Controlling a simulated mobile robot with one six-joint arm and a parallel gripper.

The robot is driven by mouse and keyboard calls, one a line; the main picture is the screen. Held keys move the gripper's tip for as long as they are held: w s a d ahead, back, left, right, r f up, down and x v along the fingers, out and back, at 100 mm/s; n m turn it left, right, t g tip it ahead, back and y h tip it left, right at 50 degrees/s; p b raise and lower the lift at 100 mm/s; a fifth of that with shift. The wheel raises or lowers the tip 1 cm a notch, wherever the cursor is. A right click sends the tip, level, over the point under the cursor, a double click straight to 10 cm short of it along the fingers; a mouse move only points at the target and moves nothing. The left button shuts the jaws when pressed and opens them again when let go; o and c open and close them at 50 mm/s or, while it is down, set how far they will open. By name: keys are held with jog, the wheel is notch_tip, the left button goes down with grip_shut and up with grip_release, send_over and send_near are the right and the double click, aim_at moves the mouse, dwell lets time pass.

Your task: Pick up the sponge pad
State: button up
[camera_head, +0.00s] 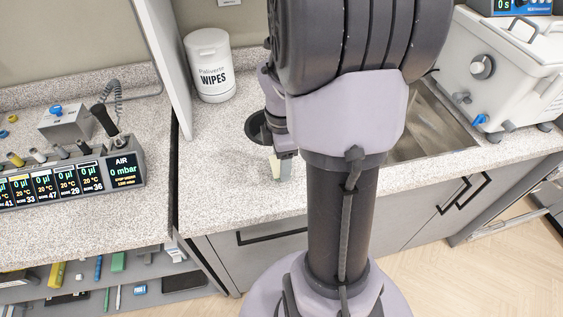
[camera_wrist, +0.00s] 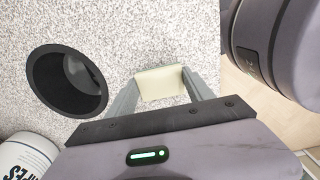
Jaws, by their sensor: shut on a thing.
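The sponge pad (camera_wrist: 161,84) is a pale cream block between the two fingers of my gripper (camera_wrist: 164,92) in the wrist view. The fingers are shut on it from both sides. In the head view the pad (camera_head: 275,167) shows as a small pale piece below my gripper (camera_head: 284,165), over the speckled counter near its front edge. My arm hides part of that area. I cannot tell whether the pad touches the counter.
A round black-rimmed opening or cup (camera_wrist: 67,82) is beside the gripper. A white wipes tub (camera_head: 209,66) stands behind it, near an upright panel (camera_head: 165,60). A sink (camera_head: 432,125) and a white lidded device (camera_head: 505,70) are at right. Counter (camera_head: 225,180) left of the gripper is clear.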

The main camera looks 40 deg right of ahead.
jog(key=s+a+r+b, duration=0.1)
jog(key=s+a, duration=0.1)
jog(key=s, duration=0.5)
jog(key=s+a+r+b, duration=0.1)
jog(key=s+a, duration=0.1)
jog(key=s, duration=0.6)
jog(key=shift+s+a+r, duration=0.2)
jog(key=shift+a, duration=0.15)
